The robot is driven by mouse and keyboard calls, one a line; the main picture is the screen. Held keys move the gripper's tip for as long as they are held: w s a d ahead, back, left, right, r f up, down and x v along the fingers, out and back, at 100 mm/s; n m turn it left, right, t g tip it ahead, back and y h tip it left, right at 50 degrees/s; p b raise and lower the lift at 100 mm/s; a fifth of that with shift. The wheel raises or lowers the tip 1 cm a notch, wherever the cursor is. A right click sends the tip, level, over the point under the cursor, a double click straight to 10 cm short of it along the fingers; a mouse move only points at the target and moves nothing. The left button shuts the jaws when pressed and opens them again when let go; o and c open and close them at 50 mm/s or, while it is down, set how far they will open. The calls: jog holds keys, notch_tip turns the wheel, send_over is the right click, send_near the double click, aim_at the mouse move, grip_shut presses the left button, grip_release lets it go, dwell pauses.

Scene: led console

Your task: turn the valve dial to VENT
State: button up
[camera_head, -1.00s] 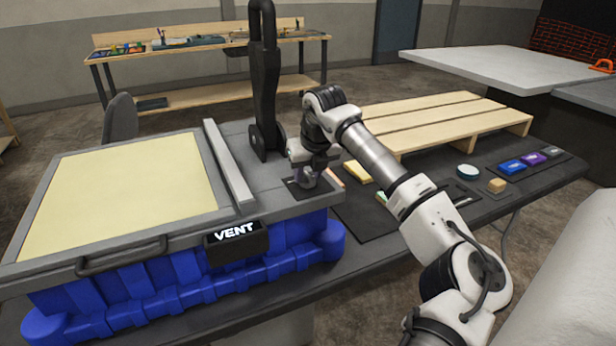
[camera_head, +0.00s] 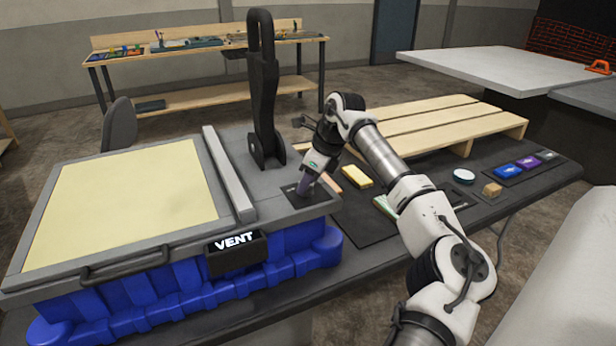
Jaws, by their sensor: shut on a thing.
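The machine (camera_head: 140,255) has a pale yellow top panel in a grey frame and a blue base. A black label block on its front edge reads VENT (camera_head: 235,240). A small dark plate (camera_head: 322,203) lies on the machine's right corner. My gripper (camera_head: 304,186) points down at this plate and is shut on a small part there, which I take to be the valve dial. The fingers hide most of the dial, so its pointer and markings cannot be read.
A yellow block (camera_head: 357,176), a round light-topped piece (camera_head: 463,176), a tan cube (camera_head: 492,189) and a blue block (camera_head: 509,170) lie to the right. A wooden pallet (camera_head: 440,125) is behind them.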

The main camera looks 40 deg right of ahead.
jog(key=shift+n, duration=0.3)
dwell(0.4)
jog(key=o, duration=1)
jog(key=b+v, duration=0.1)
jog(key=v, duration=1.2)
jog(key=shift+d+r+b, duration=0.2)
jog(key=shift+r+b, duration=0.1)
jog(key=shift+r, duration=0.1)
